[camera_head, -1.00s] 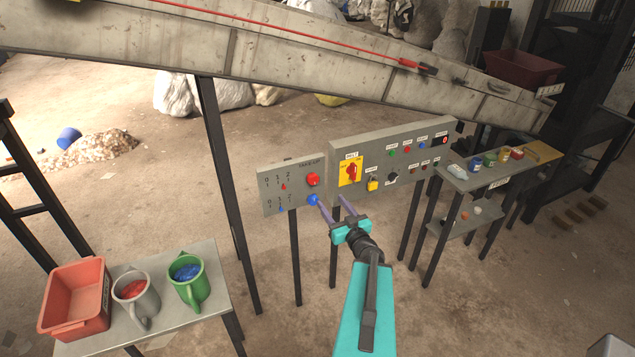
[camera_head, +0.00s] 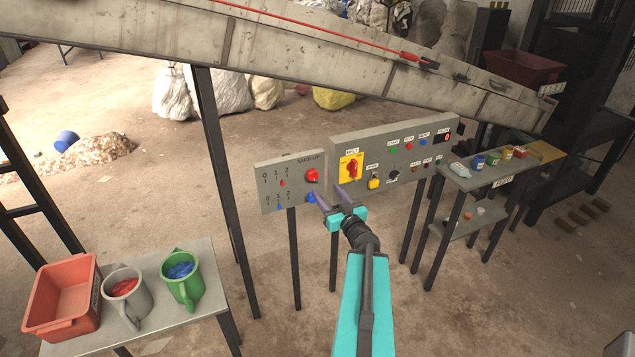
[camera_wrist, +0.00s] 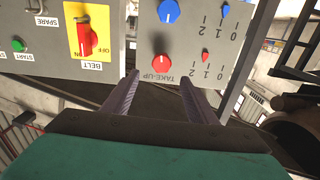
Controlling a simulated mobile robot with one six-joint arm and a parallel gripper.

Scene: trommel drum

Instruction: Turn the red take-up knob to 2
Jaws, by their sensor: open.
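The red take-up knob (camera_head: 312,176) is on the right side of the small grey take-up panel (camera_head: 262,194), above a blue knob (camera_head: 310,197). In the wrist view, which shows the panel upside down, the red knob (camera_wrist: 162,61) lies ahead of and between my fingers, with a gap before it. A small red pointer (camera_wrist: 205,57) sits beside a 0, 1, 2 scale, at about the 1 mark. My gripper (camera_head: 331,197) is open and empty, just below and right of the red knob in the head view. Its fingers (camera_wrist: 157,95) touch nothing visible.
A larger grey panel (camera_head: 440,150) with a yellow-backed red belt switch (camera_head: 351,168) adjoins on the right. A conveyor (camera_head: 330,70) slopes overhead.

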